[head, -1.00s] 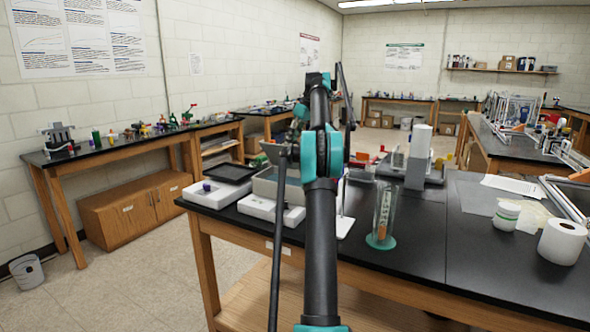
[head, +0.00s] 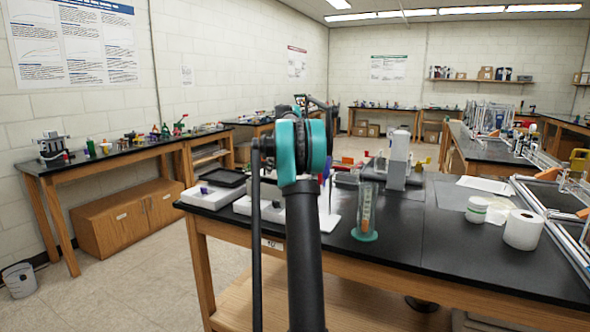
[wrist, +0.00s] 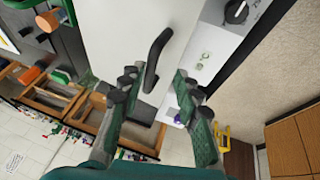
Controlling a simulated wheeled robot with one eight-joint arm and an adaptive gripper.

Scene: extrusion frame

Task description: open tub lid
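In the wrist view, a pale lid (wrist: 122,28) with a black bent handle (wrist: 154,60) fills the upper middle. Beside it on the right runs a white panel with a black knob (wrist: 235,11) and small buttons. My gripper (wrist: 155,84) is open, with one finger on each side of the handle's lower part. I cannot tell whether either finger touches the handle. In the head view my arm hides the tub and my gripper.
In the head view, a clear cylinder on a green base (head: 366,212), a grey-white instrument (head: 398,165), a white jar (head: 476,209) and a paper roll (head: 524,230) stand on the black bench (head: 440,235). A black tray (head: 222,178) lies left of my arm.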

